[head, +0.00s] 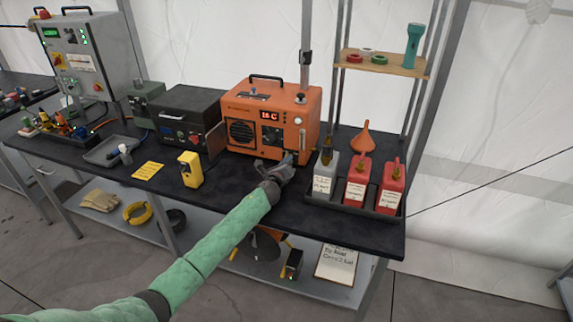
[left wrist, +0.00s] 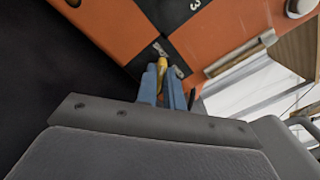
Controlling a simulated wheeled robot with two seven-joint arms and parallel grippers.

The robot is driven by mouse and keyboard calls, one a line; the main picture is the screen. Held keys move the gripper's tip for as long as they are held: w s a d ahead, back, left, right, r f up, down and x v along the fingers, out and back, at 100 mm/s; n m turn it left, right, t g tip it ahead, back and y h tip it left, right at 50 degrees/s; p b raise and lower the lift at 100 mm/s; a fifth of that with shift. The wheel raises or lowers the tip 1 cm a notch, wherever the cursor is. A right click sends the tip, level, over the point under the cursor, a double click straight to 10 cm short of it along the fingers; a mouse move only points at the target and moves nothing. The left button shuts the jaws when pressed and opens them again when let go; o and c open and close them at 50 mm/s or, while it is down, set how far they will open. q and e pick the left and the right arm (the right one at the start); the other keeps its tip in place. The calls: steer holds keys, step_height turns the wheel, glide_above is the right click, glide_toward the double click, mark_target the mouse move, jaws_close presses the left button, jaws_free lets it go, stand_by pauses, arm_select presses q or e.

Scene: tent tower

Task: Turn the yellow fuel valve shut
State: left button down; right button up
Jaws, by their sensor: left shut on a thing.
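The orange heater unit (head: 270,103) stands on the dark bench, with a lit display reading about 16 C, a round grille and a black handle on top. My left gripper (head: 287,161) is at the lower right of its front face. In the left wrist view the blue fingers of my left gripper (left wrist: 168,84) are shut on the yellow valve (left wrist: 162,67). The valve sits by a dark patch on the orange face (left wrist: 110,28). In the head view the valve is hidden by the gripper. My right gripper is not in view.
A tray (head: 362,214) with one grey and two red cans stands close right of my gripper. A black case (head: 187,108) is left of the heater. A yellow device (head: 190,170) stands near the bench's front edge. The bench between it and my arm is clear.

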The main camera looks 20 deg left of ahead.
arm_select(q)
steer(key=shift+f+n, duration=0.15)
steer(key=shift+n, duration=0.65)
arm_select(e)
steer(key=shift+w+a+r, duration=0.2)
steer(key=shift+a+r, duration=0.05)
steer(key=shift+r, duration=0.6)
arm_select(q)
steer(key=c, duration=1.5)
jaws_free()
